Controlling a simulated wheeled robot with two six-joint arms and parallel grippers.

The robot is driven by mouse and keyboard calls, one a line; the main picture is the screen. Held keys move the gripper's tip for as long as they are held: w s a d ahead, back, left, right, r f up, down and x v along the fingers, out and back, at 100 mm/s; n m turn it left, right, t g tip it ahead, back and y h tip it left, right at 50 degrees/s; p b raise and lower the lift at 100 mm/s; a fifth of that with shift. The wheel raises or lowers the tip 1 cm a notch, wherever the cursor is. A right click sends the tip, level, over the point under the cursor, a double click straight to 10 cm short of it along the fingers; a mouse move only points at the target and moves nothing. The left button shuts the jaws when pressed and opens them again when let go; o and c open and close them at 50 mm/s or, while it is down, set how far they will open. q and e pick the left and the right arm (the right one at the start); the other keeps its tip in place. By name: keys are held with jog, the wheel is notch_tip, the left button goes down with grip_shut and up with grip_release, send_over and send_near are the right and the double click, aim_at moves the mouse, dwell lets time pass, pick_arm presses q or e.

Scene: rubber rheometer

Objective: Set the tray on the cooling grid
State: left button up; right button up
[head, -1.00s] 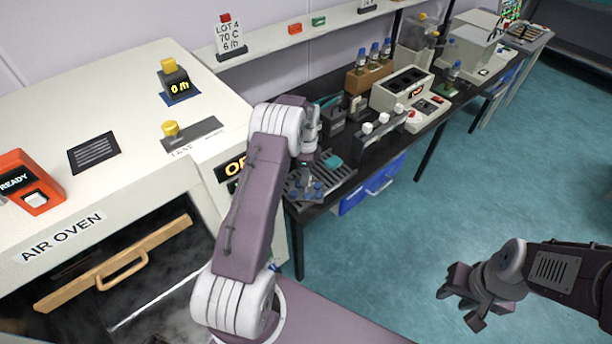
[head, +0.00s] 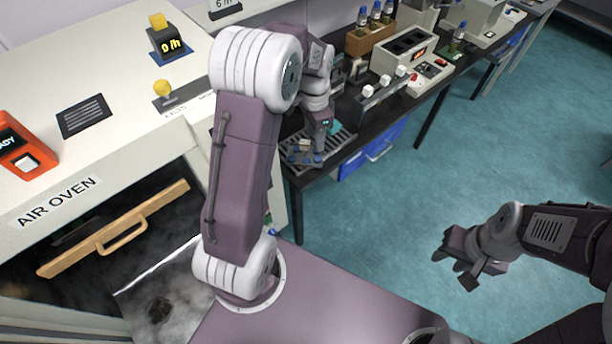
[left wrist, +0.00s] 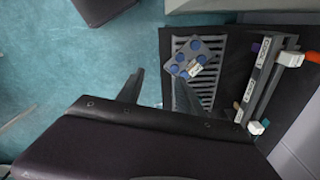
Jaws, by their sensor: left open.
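The tray (left wrist: 188,57) is a small grey plate with several blue discs and a pale label. It lies skewed on the far end of the slatted cooling grid (left wrist: 207,95), its left corner reaching slightly past the grid's edge. The tray (head: 304,160) and the cooling grid (head: 343,139) also show in the head view, partly behind my left arm. My left gripper (left wrist: 158,86) is open, its fingers apart and empty, near the tray but not around it. In the head view my left gripper (head: 318,137) hangs over the grid. My right gripper (head: 455,266) looks open and empty above the floor.
The air oven (head: 110,165) stands at left with its front open and a wooden-handled bar (head: 120,235) across it. A rack with white knobs (head: 382,88) and an instrument (head: 408,55) stand on the black bench beside the grid. Open floor lies at right.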

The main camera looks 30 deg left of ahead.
pick_arm(q)
jog(key=s+d+f+n, duration=0.1)
jog(key=s+d+n, duration=0.2)
jog(key=s, duration=0.5)
jog(key=s+d+f+n, duration=0.1)
jog(key=s+d+n, duration=0.2)
jog(key=s+n, duration=0.2)
jog(key=s, duration=0.3)
jog(key=shift+s+t, duration=0.3)
jog(key=shift+s, duration=0.1)
jog(key=shift+a+f, duration=0.1)
